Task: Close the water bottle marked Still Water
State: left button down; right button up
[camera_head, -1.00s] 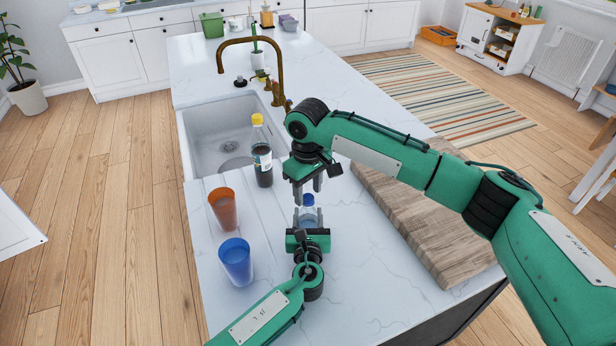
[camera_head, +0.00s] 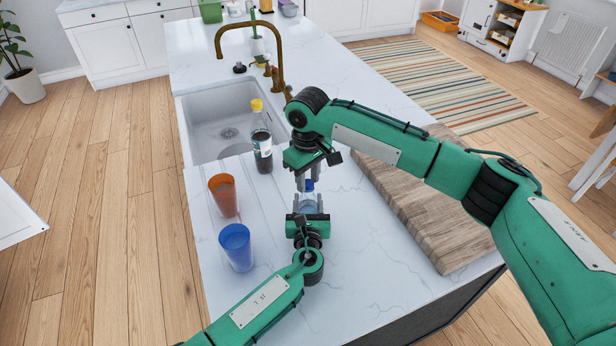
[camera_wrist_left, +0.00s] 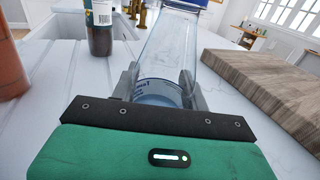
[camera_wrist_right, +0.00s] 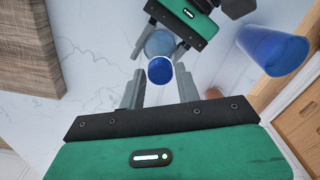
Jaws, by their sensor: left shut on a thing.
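A clear water bottle (camera_wrist_left: 170,45) stands on the counter, with a blue cap (camera_wrist_right: 160,70) at its top. Its label (camera_wrist_left: 160,92) is partly hidden by the fingers, so I cannot read the full name. My left gripper (camera_head: 309,203) is shut around the bottle's body from the near side. My right gripper (camera_head: 309,187) points down from above, with its fingers apart on both sides of the blue cap. In the right wrist view, gaps show between the cap and the fingers. I cannot tell how tightly the cap sits.
A dark bottle with a yellow cap (camera_head: 262,150) stands behind left, beside the sink (camera_head: 215,115). An orange cup (camera_head: 223,197) and a blue cup (camera_head: 237,248) stand to the left. A wooden board (camera_head: 425,205) lies to the right. The counter's near right area is clear.

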jog(key=o, duration=0.3)
notch_tip(320, 180, up, 12)
dwell(0.5)
pick_arm(q)
jog(key=c, duration=0.6)
grip_release()
jog(key=shift+c, duration=0.2)
